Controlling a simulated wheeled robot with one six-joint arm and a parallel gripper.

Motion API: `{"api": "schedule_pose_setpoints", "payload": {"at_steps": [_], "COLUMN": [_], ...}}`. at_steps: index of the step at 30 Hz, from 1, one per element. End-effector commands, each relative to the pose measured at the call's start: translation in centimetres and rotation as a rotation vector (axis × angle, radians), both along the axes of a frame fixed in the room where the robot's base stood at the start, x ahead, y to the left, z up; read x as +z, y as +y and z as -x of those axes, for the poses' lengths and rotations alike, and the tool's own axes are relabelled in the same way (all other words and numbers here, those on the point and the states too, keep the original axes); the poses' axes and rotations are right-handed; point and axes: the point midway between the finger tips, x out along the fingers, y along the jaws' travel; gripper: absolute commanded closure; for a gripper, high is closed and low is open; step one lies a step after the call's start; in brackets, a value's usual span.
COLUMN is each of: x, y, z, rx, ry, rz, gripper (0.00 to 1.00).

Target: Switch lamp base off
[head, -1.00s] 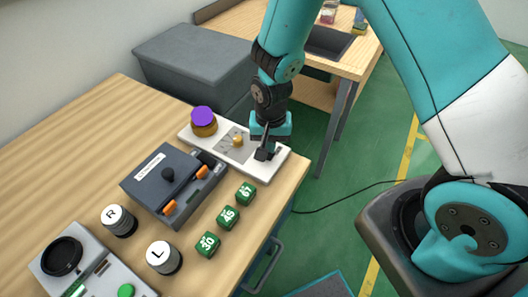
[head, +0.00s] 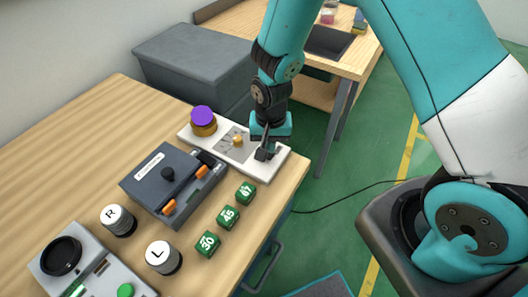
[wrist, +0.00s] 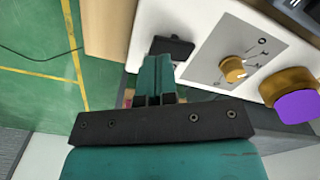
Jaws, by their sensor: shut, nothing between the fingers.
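The lamp base (head: 257,170) is a white plate near the far right corner of the wooden table. On it are a gold lamp with a purple top (head: 202,115), a gold dial knob (head: 238,140) on a grey marked panel, and a black switch (head: 265,154) at the right end. My gripper (head: 267,143) is shut and points down at the switch, partly covering it. In the wrist view, the shut fingertips (wrist: 156,60) are at the near side of the black switch (wrist: 172,47). I cannot tell whether they touch it. The dial knob (wrist: 232,68) points toward a mark.
A dark box with orange levers (head: 172,185) and several green numbered cubes (head: 228,218) stand in front of the lamp base. Cylinders marked R (head: 118,220) and L (head: 163,257) are nearer. A grey chest (head: 195,62) stands behind. The table's right edge is close to the plate.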

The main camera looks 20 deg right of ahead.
Motion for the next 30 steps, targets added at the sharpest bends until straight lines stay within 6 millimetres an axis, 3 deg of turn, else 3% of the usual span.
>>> {"api": "schedule_pose_setpoints", "payload": {"at_steps": [30], "x": [-1.6], "y": [0.0], "z": [0.0], "rx": [0.0], "ry": [0.0], "rz": [0.0], "gripper": [1.0]}}
